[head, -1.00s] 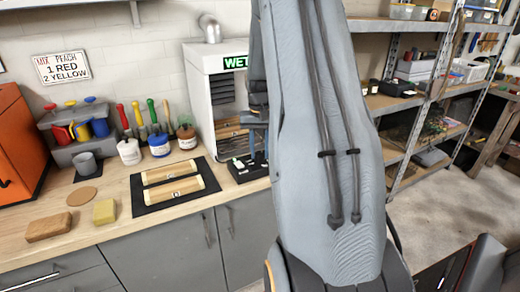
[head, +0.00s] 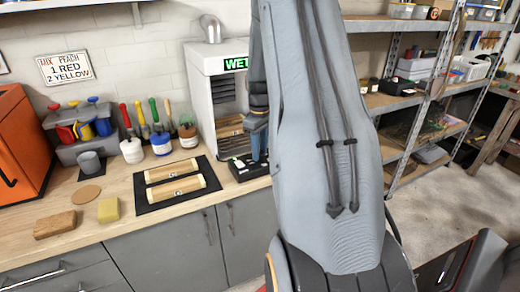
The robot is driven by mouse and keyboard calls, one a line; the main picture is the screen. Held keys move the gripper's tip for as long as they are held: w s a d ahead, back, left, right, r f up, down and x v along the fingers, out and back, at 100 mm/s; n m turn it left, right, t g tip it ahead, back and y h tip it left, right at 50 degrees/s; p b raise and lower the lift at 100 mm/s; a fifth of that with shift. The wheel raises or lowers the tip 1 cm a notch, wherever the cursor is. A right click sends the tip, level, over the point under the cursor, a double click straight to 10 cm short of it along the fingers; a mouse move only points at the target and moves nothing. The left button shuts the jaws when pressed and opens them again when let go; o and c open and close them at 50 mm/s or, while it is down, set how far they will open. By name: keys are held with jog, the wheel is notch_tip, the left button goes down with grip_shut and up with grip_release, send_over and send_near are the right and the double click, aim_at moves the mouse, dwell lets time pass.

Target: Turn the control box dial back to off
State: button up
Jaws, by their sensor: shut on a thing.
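The control box (head: 238,173) is a small black box on the workbench, below the front of the grey-white cabinet. Small pale green and white parts show on its top. My gripper (head: 258,159) points down over the box's right part, partly covered by my own arm. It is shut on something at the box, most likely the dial. The dial itself is hidden by the gripper, so its setting cannot be seen.
The cabinet (head: 199,80) with a green "WET" sign stands just behind the box. A black mat (head: 146,208) with two wooden pieces lies to its left. Paint jars (head: 160,150) stand behind the mat. Shelves (head: 400,103) are at the right.

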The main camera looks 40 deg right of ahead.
jog(key=shift+w+r+n+p, duration=0.1)
jog(key=shift+n+p, duration=0.2)
jog(key=shift+n, duration=1.3)
jog(key=o, duration=1)
jog(key=shift+o, duration=0.2)
jog(key=shift+r+b, duration=1.25)
jog(key=shift+r, duration=2.6)
